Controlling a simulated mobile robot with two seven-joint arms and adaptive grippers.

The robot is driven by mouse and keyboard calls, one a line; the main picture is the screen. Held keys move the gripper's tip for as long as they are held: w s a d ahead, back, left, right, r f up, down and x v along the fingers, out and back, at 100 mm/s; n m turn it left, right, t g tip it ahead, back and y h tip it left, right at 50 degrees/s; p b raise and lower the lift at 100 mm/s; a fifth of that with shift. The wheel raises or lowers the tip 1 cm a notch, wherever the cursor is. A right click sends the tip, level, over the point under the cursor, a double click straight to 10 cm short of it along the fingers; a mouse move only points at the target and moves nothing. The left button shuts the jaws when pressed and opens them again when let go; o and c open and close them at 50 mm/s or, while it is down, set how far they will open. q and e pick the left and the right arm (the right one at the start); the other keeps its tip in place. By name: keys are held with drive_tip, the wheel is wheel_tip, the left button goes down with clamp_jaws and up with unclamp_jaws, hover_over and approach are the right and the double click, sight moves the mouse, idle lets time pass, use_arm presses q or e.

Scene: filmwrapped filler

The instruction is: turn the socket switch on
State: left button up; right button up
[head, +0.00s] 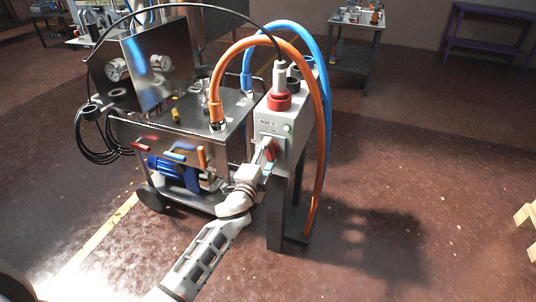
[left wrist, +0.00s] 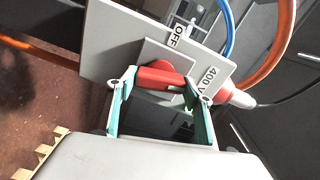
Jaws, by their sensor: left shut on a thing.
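The grey socket box (head: 293,132) stands on a dark post, with a 400 V label on its front. Its red switch handle (head: 270,148) is on the front face, and it also shows in the left wrist view (left wrist: 160,76). An OFF label (left wrist: 179,36) sits near the handle. A red plug (head: 278,101) is in the top of the box. My left gripper (head: 264,153) is at the box front, its green-lined fingers shut on the red handle; it also shows in the left wrist view (left wrist: 159,82). My right gripper is out of view.
A steel machine cart (head: 140,133) with gauges and a blue motor stands left of the box.

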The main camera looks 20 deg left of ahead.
use_arm(q)
drive_tip(key=shift+m, duration=1.3)
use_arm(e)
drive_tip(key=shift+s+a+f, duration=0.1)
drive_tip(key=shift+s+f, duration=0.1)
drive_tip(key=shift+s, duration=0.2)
use_arm(q)
drive_tip(key=o, duration=1.1)
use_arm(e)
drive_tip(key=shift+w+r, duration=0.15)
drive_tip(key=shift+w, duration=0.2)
